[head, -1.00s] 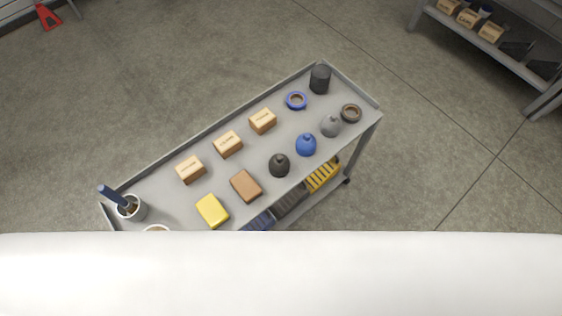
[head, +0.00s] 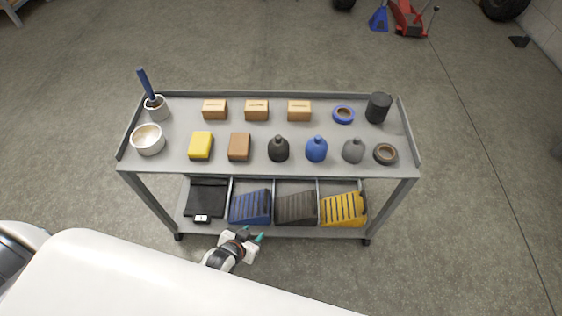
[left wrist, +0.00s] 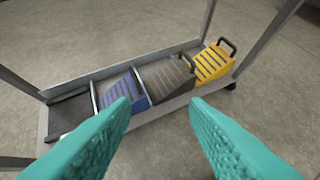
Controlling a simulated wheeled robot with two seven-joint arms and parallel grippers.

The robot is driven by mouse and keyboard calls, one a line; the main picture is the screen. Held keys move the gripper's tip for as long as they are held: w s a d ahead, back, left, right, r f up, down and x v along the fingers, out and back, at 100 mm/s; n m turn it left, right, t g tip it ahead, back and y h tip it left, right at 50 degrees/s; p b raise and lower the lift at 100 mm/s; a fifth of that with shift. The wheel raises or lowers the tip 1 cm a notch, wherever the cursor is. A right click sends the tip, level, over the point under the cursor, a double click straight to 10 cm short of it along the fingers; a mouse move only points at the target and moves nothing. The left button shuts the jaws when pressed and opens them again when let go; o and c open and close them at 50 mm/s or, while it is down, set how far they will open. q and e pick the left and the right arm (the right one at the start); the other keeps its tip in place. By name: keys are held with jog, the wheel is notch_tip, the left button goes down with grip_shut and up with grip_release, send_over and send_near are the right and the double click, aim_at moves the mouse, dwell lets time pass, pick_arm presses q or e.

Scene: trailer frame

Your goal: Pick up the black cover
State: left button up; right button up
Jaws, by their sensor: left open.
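The black cover (head: 296,208), a dark grey-black slatted piece, lies in a compartment of the cart's lower shelf, between a blue slatted cover (head: 250,207) and a yellow one (head: 343,209). It also shows in the left wrist view (left wrist: 167,77), with a handle at its far end. My left gripper (head: 252,237) is in front of the lower shelf, below the blue cover in the picture. In the left wrist view its teal fingers (left wrist: 158,106) are spread and empty, apart from the covers. My right gripper is not in view.
A flat black item (head: 205,198) lies in the left compartment. The grey cart's upper shelf (head: 270,167) overhangs the lower one and carries boxes, bottles, rings and cups. Cart legs (head: 391,210) stand at both ends.

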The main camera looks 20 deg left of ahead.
pick_arm(q)
jog(key=w+r+t+b, duration=0.4)
jog(key=w+r+t, duration=0.1)
jog(key=w+r, duration=0.35)
jog(key=t+h+b, duration=0.1)
jog(key=t+b, duration=0.2)
jog(key=t, duration=0.1)
send_near(277, 140)
jog(key=w, duration=0.2)
jog(key=w+d+b, duration=0.1)
jog(key=w, duration=0.2)
jog(key=shift+d+f, duration=0.1)
jog(key=shift+f, duration=0.05)
jog(key=w, duration=0.5)
jog(key=shift+b, duration=0.4)
jog(key=shift+w+d, duration=0.1)
jog(key=shift+w, duration=0.35)
jog(key=shift+r, duration=0.2)
grip_shut()
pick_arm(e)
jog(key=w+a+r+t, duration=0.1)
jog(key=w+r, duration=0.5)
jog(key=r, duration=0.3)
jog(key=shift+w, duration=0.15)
